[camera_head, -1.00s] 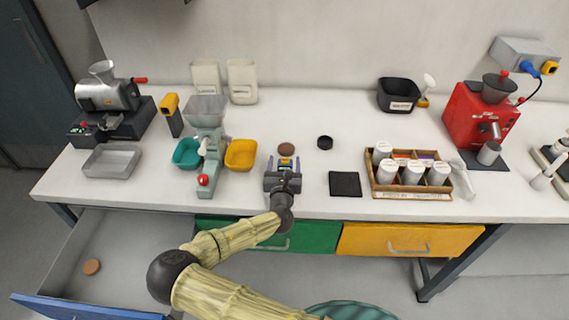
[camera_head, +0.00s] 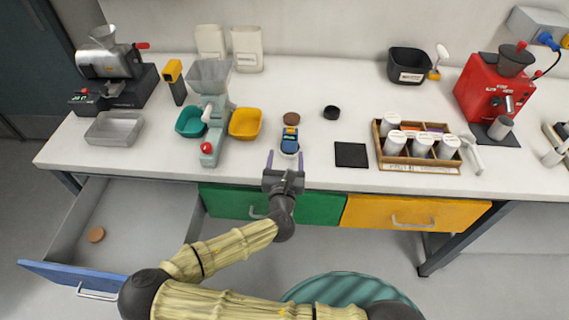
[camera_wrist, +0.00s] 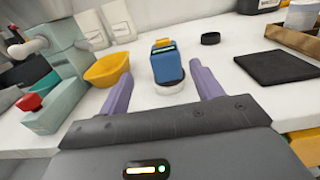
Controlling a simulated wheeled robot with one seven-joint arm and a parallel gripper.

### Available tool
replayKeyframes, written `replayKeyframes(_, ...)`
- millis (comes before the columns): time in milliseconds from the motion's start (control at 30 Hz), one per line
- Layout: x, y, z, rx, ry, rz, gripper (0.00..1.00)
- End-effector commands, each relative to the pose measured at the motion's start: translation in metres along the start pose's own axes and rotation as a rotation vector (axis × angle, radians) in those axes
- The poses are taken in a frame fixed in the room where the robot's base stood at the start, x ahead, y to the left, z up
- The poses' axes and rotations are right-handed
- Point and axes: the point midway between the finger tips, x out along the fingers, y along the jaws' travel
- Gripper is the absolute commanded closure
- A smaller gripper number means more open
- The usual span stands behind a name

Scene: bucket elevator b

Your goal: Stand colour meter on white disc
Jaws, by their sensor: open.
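The colour meter (camera_head: 290,139) is blue with a yellow top and a small dark display. It stands upright on the bench, with the white disc (camera_head: 290,152) showing under its base. In the wrist view the colour meter (camera_wrist: 167,66) rests on the white disc (camera_wrist: 170,88), whose rim shows at the front. My gripper (camera_head: 285,160) is open and empty, just in front of the meter at the bench's front edge. In the wrist view its two purple fingers (camera_wrist: 162,88) lie left and right of the meter, apart from it.
A brown round disc (camera_head: 291,119) and a black ring (camera_head: 331,112) lie behind the meter. A black square mat (camera_head: 351,155) lies to the right. The yellow bin (camera_head: 245,123) and green machine (camera_head: 214,120) stand to the left. An open drawer (camera_head: 130,215) is at lower left.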

Motion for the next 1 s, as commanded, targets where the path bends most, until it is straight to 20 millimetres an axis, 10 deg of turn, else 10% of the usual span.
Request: replayKeyframes(1000,-0.0111,0.001,0.0003,-0.001,0.0,0.002,0.35)
